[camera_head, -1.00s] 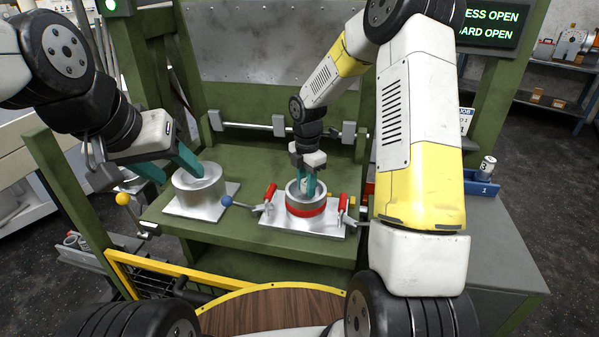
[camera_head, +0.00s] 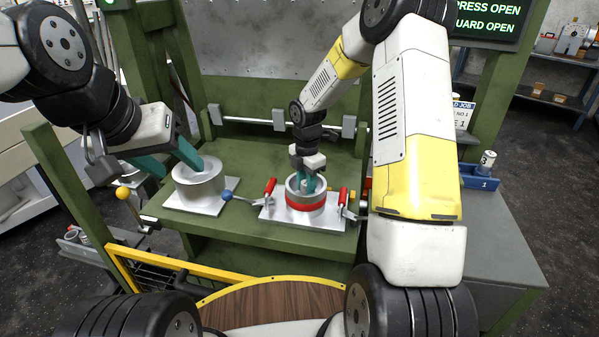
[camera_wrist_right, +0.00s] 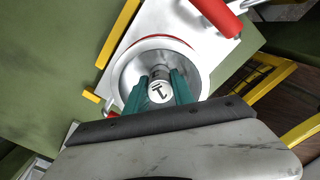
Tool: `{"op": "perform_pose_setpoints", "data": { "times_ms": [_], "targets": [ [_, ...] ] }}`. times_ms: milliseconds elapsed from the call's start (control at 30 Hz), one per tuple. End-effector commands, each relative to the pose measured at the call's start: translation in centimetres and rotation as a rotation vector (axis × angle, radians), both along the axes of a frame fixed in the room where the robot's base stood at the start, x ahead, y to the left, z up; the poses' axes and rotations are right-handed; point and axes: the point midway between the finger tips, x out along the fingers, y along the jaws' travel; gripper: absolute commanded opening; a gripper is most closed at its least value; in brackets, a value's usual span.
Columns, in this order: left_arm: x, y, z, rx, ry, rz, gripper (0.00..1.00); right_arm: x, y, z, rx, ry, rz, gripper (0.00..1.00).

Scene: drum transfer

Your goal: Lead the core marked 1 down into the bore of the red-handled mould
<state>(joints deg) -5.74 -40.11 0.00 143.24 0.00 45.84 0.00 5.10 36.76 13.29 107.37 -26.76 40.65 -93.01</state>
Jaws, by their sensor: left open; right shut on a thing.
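The red-handled mould (camera_head: 305,203) is a metal ring with a red band on a bright plate, with a red handle on each side. My right gripper (camera_head: 308,183) reaches down at its mouth. In the right wrist view, the teal fingers of my right gripper (camera_wrist_right: 161,92) are shut on the core marked 1 (camera_wrist_right: 159,93), whose marked top face shows inside the mould's rim (camera_wrist_right: 130,72). How deep the core sits is hidden.
A blue-knobbed lever (camera_head: 227,196) lies between the moulds, and a yellow knob (camera_head: 123,193) stands at the left. A blue holder (camera_head: 481,183) with a can marked 3 (camera_head: 488,160) is at the right. A yellow guard rail (camera_head: 180,268) runs in front. The screen reads press open, guard open.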

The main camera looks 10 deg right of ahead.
Motion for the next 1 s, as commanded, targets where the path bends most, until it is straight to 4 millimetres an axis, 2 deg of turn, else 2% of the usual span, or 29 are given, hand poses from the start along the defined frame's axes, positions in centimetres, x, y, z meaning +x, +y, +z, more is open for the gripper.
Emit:
{"op": "perform_pose_setpoints", "data": {
  "times_ms": [267, 300, 400, 767, 867, 1000],
  "targets": [
    [0.0, 0.0, 0.0, 0.0, 0.0, 0.0, 0.53, 0.0, 0.0, 0.0, 0.0, -0.001, 0.0, 0.0],
    [0.0, 0.0, 0.0, 0.0, 0.0, 0.0, 0.53, 0.0, 0.0, 0.0, 0.0, 0.0, 0.0, 0.35],
    [0.0, 0.0, 0.0, 0.0, 0.0, 0.0, 0.53, 0.0, 0.0, 0.0, 0.0, -0.001, 0.0, 0.55],
    [0.0, 0.0, 0.0, 0.0, 0.0, 0.0, 0.53, 0.0, 0.0, 0.3, 0.0, -0.001, -0.001, 0.55],
    [0.0, 0.0, 0.0, 0.0, 0.0, 0.0, 0.53, 0.1, 0.0, 1.5, 0.001, -0.003, -0.002, 0.55],
    [0.0, 0.0, 0.0, 0.0, 0.0, 0.0, 0.53, 0.2, 0.0, 4.0, 0.001, -0.005, -0.001, 0.55]
  ]
}}
